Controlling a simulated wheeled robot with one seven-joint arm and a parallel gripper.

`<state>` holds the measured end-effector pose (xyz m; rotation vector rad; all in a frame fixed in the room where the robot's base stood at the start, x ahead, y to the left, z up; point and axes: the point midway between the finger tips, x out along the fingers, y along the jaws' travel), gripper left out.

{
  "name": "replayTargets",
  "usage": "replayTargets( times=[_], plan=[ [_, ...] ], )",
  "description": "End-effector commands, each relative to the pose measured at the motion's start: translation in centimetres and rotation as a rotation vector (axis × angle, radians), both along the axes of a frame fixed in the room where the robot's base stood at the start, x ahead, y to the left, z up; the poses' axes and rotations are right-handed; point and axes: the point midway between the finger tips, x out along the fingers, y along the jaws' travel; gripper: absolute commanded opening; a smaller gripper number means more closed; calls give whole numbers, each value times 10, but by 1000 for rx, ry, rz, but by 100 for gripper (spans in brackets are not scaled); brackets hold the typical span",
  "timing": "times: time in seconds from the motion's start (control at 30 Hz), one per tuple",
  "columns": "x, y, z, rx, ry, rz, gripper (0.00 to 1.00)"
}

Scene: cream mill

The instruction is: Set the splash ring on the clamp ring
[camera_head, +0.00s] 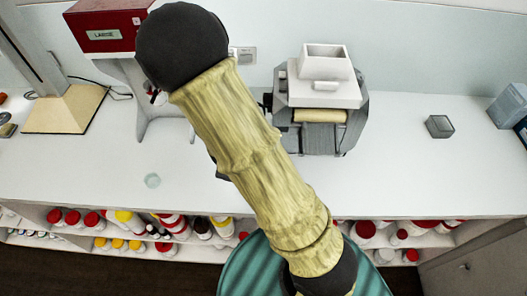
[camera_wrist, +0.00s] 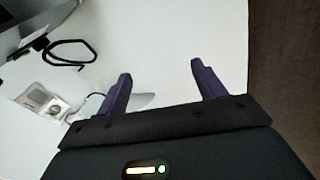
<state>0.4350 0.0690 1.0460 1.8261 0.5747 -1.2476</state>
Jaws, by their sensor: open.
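My gripper (camera_wrist: 158,75) is open in the wrist view, its two dark purple fingers apart over the white worktop with nothing between their tips. In the head view it is hidden behind my arm. A pale grey curved shape (camera_wrist: 143,101) shows partly behind the left finger.
The grey mill with a white hopper (camera_head: 325,62) stands right of my arm. A red-topped machine (camera_head: 105,27) stands at back left. A small grey box (camera_head: 439,127) sits right on the worktop (camera_head: 400,180). Shelves below hold several bottles. The worktop's edge shows right of my gripper.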

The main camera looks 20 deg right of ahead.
Motion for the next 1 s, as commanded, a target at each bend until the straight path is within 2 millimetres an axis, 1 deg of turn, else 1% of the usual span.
replayTargets(
  times=[0.03,0.2,0.27,0.4,0.5,0.6,0.7,1.0],
  plan=[
    [-3,-7,15,57,11,-91,69],
    [-24,-27,56,208,66,-374,69],
    [-33,-35,71,252,82,-470,69],
    [-56,-52,105,333,108,-686,69],
    [-73,-62,124,366,119,-811,69],
    [-84,-68,134,380,126,-889,69],
    [-88,-70,136,383,129,-916,69],
    [-87,-69,133,382,130,-914,69]
  ],
)
